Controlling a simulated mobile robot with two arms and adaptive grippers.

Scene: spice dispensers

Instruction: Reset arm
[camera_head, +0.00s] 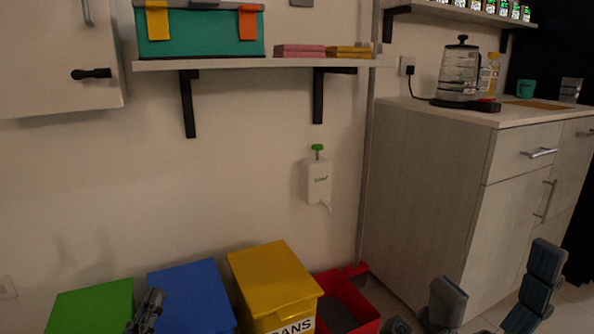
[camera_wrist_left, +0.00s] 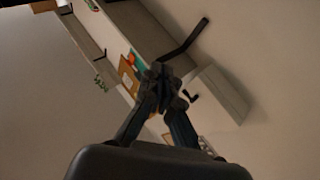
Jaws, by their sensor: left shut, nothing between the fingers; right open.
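My left gripper (camera_head: 148,308) is at the bottom left of the head view, in front of the green and blue bins. In the left wrist view its fingers (camera_wrist_left: 163,84) meet at the tips with nothing between them. My right gripper (camera_head: 493,272) is at the bottom right of the head view, in front of the cabinet and floor. Its two dark fingers are spread wide and nothing is between them.
A green bin (camera_head: 90,305), blue bin (camera_head: 192,290), yellow bin (camera_head: 272,275) and red bin (camera_head: 352,298) stand along the wall. A soap dispenser (camera_head: 318,182) hangs above them. A shelf (camera_head: 230,64) and a cabinet (camera_head: 430,170) with a glass kettle (camera_head: 458,75) are beyond.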

